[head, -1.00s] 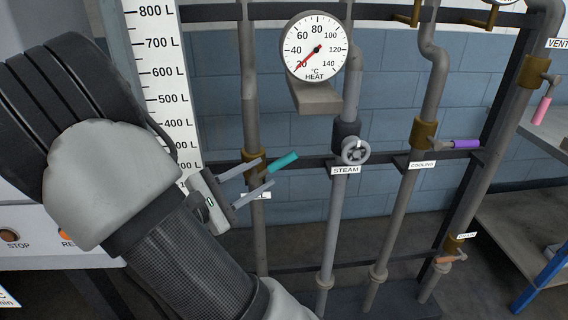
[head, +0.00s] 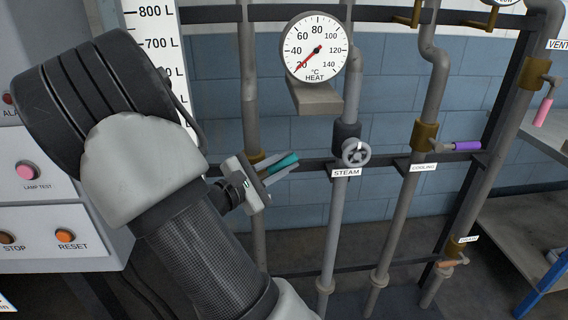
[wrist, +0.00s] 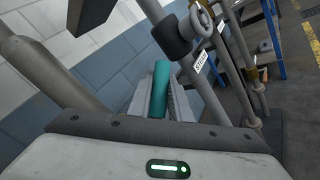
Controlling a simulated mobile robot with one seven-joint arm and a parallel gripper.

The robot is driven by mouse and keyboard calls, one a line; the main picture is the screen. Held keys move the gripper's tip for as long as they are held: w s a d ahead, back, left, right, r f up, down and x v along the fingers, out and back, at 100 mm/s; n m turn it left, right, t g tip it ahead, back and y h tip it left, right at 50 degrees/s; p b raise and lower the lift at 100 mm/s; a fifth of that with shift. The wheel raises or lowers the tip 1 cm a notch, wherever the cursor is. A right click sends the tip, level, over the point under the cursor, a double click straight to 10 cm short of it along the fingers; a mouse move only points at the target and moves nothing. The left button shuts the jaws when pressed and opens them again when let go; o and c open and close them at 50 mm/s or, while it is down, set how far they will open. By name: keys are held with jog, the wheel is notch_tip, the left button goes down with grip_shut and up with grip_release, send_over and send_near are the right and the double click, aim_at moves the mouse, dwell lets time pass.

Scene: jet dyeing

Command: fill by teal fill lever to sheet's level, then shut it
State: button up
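The teal fill lever (head: 283,163) sticks out from its pipe, left of the steam valve. My gripper (head: 281,167) has its two fingers on either side of the teal handle. In the wrist view the teal handle (wrist: 161,89) lies between the grey fingers, which look close against it, so the gripper appears shut on it. The level scale (head: 158,40) shows its 800 L and 700 L marks; my arm hides its lower part. I cannot make out a liquid level. No sheet with a target level is readable.
The heat gauge (head: 316,48) hangs above the steam handwheel (head: 355,152). The purple cooling lever (head: 466,146), pink vent lever (head: 542,112) and orange drain lever (head: 453,262) are to the right. A control panel (head: 50,180) with buttons stands left.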

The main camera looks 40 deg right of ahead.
grip_shut()
jog(key=shift+s+d+f+m+y+b, duration=0.1)
jog(key=shift+d+f+m+y+b, duration=0.1)
jog(key=shift+f+m+y+b, duration=0.5)
jog(key=shift+s+d+f+m+y+b, duration=0.2)
jog(key=shift+f+m+y, duration=0.25)
jog(key=shift+f+y, duration=0.55)
jog(key=shift+s+d+f+m+y+b, duration=0.15)
jog(key=shift+f+m+y+b, duration=0.4)
jog(key=shift+f+y, duration=0.3)
jog(key=shift+w, duration=0.1)
jog(key=o, duration=0.6)
grip_release()
